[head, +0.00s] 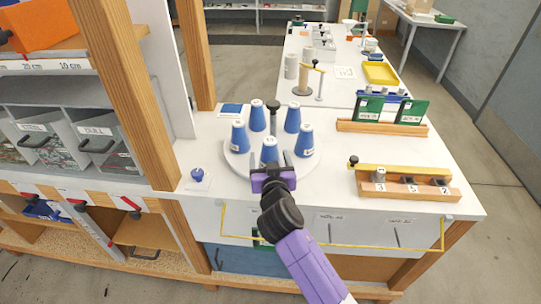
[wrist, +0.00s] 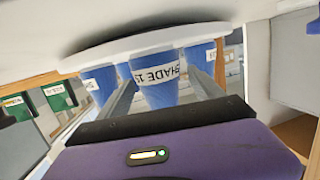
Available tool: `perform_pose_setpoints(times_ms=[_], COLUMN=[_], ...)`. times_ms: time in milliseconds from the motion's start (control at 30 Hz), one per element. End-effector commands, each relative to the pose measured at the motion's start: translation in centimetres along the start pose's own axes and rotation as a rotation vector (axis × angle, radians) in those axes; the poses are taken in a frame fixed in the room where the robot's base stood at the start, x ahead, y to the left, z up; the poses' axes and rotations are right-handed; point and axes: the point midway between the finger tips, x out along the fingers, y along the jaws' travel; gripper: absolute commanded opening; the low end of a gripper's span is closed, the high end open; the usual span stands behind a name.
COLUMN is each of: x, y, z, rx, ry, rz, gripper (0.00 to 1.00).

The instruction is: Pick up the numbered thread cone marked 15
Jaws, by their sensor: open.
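Several blue thread cones with white tops and white labels stand upright on a round white turntable (head: 238,166). The nearest cone (head: 269,148) stands at the front of the turntable. In the wrist view this cone (wrist: 160,88) appears upside down, its label reading "SHADE 1" and a last digit I cannot read surely. My gripper (head: 271,163) is open, its two fingers on either side of this front cone. In the wrist view the fingers of my gripper (wrist: 163,92) flank the cone with small gaps showing. The other cones' numbers are too small to read.
A dark post (head: 273,118) rises mid-turntable among the cones. A small blue-knobbed piece (head: 198,176) sits left of it. A wooden block with a yellow bar (head: 405,183) and green-plated rack (head: 383,127) stand right. A wooden upright (head: 132,90) bounds the left; table between is clear.

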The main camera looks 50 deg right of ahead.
Motion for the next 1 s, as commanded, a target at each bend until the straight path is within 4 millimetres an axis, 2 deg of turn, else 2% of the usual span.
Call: perform_pose_setpoints(times_ms=[300,600,933,1000], x=[4.0,4.4,4.4,4.4], y=[0.3,0.3,0.3,0.2], z=[0.2,0.3,0.3,0.3], rx=[-0.001,0.000,0.000,0.000], ry=[0.000,0.000,-0.001,0.000], rz=[0.000,-0.001,-0.001,-0.002], gripper=[0.76,0.76,0.11,0.07])
